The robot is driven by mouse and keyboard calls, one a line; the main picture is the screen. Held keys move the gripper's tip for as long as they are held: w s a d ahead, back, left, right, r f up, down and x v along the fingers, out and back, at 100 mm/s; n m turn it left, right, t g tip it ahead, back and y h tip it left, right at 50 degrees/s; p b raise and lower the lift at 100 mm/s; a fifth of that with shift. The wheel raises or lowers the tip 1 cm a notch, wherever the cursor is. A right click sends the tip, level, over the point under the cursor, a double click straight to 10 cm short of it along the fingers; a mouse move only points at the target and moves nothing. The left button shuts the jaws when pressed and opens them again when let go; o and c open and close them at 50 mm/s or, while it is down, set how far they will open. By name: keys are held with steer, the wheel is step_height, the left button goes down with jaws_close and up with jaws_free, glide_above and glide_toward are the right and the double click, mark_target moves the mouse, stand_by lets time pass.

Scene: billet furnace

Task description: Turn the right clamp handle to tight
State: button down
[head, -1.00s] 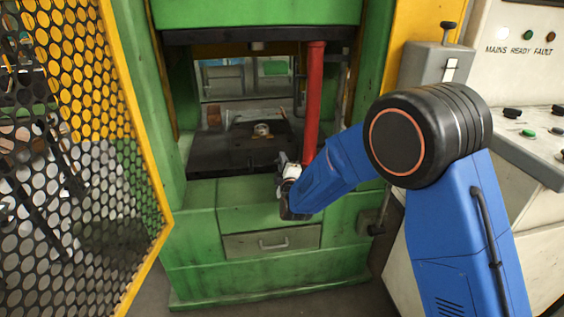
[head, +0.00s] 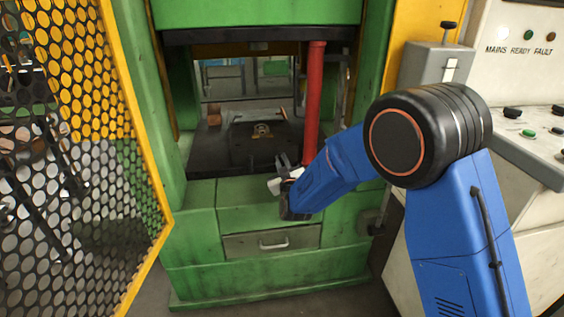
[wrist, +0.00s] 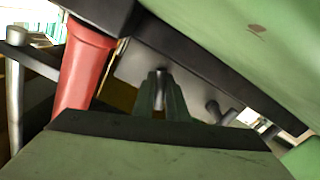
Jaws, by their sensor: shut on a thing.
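My gripper (head: 284,161) is at the front right of the press bed (head: 215,158), just left of the foot of the red post (head: 314,95). In the wrist view my gripper (wrist: 160,102) shows as two narrow fingers close together, with a small grey bar, the right clamp handle (wrist: 160,77), between them. The fingers are shut on it. In the head view the handle is too small to tell apart from the fingers. How far it is turned cannot be read. A dark die plate (head: 262,150) with a small brass-coloured part lies mid-bed.
The red post also stands close by in the wrist view (wrist: 84,68). The green press frame (head: 140,90) encloses the bed on both sides. A yellow-edged mesh guard (head: 75,120) stands at left, a control console (head: 530,145) at right. A drawer (head: 272,242) is below.

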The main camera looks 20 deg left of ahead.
steer(key=m, duration=0.6)
steer(key=shift+f+m, duration=0.1)
steer(key=shift+m, duration=0.2)
stand_by(0.5)
steer(key=c, duration=1.8)
jaws_free()
steer(key=shift+o, duration=0.2)
steer(key=shift+s, duration=0.1)
steer(key=v, duration=1.7)
steer(key=shift+d, duration=0.2)
